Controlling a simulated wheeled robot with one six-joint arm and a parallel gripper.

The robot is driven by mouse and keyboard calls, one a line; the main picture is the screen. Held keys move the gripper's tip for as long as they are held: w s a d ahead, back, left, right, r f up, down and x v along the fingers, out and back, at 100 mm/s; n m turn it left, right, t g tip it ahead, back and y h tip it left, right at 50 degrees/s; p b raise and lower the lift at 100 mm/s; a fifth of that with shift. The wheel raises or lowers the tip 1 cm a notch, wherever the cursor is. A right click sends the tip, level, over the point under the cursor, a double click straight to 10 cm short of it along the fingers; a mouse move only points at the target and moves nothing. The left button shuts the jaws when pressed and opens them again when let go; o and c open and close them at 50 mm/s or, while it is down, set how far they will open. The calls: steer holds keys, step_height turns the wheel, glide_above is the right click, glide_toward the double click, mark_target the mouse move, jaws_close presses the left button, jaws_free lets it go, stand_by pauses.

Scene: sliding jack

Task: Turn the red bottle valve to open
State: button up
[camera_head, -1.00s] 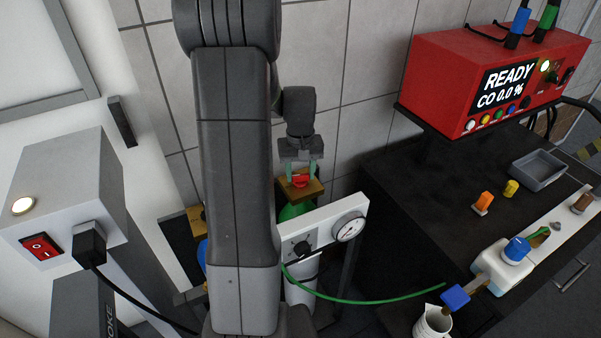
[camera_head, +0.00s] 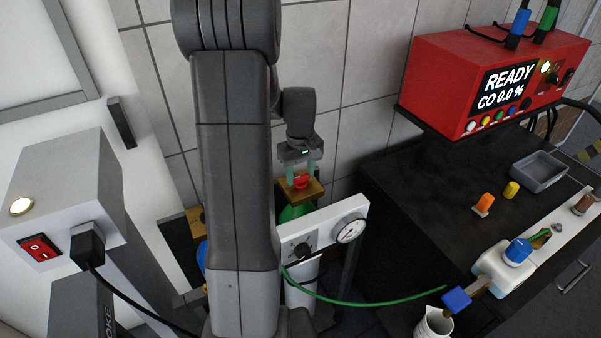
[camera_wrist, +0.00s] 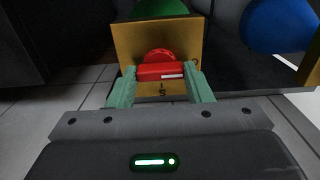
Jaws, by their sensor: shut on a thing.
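The red bottle valve (camera_head: 301,182) is a red knob with a bar across it, on a brass-coloured block (camera_head: 311,190) above a green bottle (camera_head: 293,212). In the wrist view the valve bar (camera_wrist: 160,72) lies level across the picture, with a white mark at its right end. Letters beside it on the block are partly hidden. My gripper (camera_head: 301,174) reaches down from above. In the wrist view its green fingers (camera_wrist: 161,84) stand at both ends of the bar and are shut on it.
A white panel with a dial gauge (camera_head: 350,229) and a black knob stands just in front of the bottle. A green hose (camera_head: 370,303) runs right. A blue bottle (camera_wrist: 279,25) is beside the green one. A black bench (camera_head: 420,200) stands right.

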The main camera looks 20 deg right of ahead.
mark_target(300, 176)
steer(key=o, duration=1)
step_height(300, 176, up, 14)
steer(key=shift+f, duration=0.1)
step_height(300, 176, down, 14)
steer(key=shift+r, duration=0.1)
stand_by(0.6)
steer(key=shift+r, duration=0.1)
